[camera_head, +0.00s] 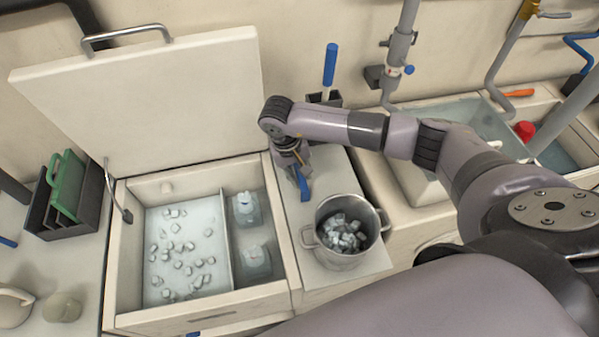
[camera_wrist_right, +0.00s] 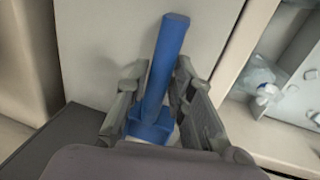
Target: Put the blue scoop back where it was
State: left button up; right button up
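The blue scoop (camera_wrist_right: 163,75) stands between the two fingers of my right gripper (camera_wrist_right: 160,90) in the right wrist view, and the fingers appear closed on its blue handle. The scoop's bowl is mostly hidden, and I cannot tell whether the scoop touches the counter. My left gripper is not in view.
A blue-handled tool (camera_head: 330,65) stands in a dark holder behind.

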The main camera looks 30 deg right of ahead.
jog(key=shift+o, duration=1.3)
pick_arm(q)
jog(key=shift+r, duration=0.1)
pick_arm(e)
jog(key=shift+r, duration=0.1)
jog(key=shift+r, duration=0.2)
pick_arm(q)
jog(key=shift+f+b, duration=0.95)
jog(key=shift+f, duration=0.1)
pick_arm(e)
jog(key=v, duration=1.1)
jog(key=shift+r, duration=0.4)
